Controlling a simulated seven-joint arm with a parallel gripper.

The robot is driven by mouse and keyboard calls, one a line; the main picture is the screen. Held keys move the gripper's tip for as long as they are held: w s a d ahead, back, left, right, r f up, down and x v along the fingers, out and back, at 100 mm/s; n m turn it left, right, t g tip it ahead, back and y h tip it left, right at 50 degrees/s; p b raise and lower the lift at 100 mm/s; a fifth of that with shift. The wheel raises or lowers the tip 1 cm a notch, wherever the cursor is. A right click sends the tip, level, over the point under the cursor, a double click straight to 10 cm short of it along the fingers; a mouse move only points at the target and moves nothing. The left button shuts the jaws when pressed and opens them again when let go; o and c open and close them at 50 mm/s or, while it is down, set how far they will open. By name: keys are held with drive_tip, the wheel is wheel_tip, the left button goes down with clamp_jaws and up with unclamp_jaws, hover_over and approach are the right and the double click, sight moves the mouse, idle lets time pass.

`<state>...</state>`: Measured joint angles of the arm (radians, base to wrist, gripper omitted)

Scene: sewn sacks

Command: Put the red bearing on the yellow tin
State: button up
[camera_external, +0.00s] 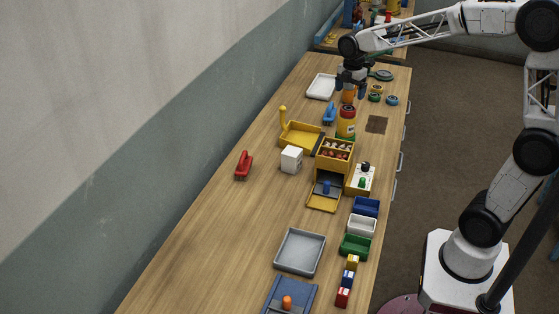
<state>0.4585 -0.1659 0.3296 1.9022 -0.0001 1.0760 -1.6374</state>
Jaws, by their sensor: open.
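Small ring-shaped pieces lie right of my gripper: a blue one (392,100), a green one (375,98) and a yellowish one (377,89).
A white tray (321,86) lies left of my gripper. A yellow scoop-like tray (300,134), a yellow box (321,164) of reddish pieces and a white block (291,160) stand nearer. A red-handled item (243,165) lies left. The bench's left front is bare.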

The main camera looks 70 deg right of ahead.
drive_tip(key=shift+r, duration=2.05)
drive_tip(key=s+a+m+t, duration=0.1)
drive_tip(key=s+a+m, duration=0.2)
drive_tip(key=s+a, duration=0.45)
drive_tip(key=s+a+m, duration=0.4)
drive_tip(key=a, duration=0.6)
drive_tip(key=s+a+f+m, duration=0.2)
drive_tip(key=s+a+m, duration=0.1)
drive_tip(key=s, duration=0.4)
drive_tip(key=s+a+f+m+t, duration=0.1)
drive_tip(key=s+a+f+m, duration=0.2)
drive_tip(key=s+a, duration=0.3)
drive_tip(key=shift+s+a+f+m+t, duration=0.2)
drive_tip(key=shift+s+a+m+t, duration=0.15)
drive_tip(key=shift+s, duration=0.45)
